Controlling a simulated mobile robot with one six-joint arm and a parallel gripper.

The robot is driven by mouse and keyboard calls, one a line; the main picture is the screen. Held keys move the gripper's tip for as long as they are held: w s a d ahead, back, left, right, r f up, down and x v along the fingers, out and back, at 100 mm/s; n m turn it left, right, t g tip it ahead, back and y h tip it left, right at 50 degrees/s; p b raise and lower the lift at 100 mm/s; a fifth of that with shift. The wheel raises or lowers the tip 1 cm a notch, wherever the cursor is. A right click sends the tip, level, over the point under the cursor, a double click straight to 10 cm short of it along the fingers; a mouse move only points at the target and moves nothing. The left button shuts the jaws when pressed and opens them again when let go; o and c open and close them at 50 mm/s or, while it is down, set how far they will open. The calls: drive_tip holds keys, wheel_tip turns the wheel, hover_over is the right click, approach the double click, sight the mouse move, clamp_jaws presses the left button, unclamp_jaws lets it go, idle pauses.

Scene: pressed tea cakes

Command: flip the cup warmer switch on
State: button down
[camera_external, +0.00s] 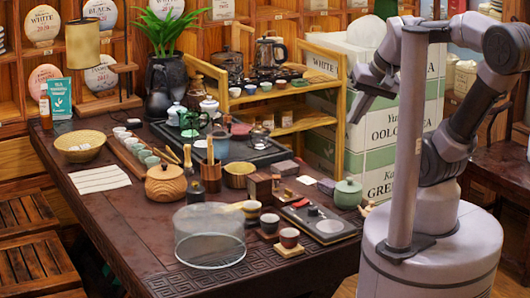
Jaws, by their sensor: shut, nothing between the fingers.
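A flat dark device that looks like the cup warmer (345,235) lies near the right front edge of the table. My gripper (354,119) is raised in the air, apart from the table and above the device in the picture. It is shut and empty, pointing down and left.
A green lidded jar (347,193) stands just behind the device. A wooden shelf (338,105) and stacked tea boxes (370,160) are behind.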

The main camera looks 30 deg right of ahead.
drive_tip(key=w+n+g+h, duration=0.1)
drive_tip(key=w+g, duration=0.1)
drive_tip(key=w, duration=0.6)
drive_tip(key=n+g+h, duration=0.3)
drive_tip(key=g+h, duration=0.1)
hover_over(306, 200)
drive_tip(key=a, duration=0.5)
wheel_tip(306, 200, down, 18)
drive_tip(key=f, duration=0.1)
drive_tip(key=shift+a+r+b, duration=0.1)
drive_tip(key=shift+r+b, duration=0.1)
drive_tip(key=shift+b, duration=0.15)
drive_tip(key=b+x, duration=0.3)
drive_tip(key=x, duration=0.4)
drive_tip(key=b+x, duration=0.3)
drive_tip(key=x, duration=0.4)
drive_tip(key=shift+w, duration=0.2)
drive_tip(key=shift+d, duration=0.2)
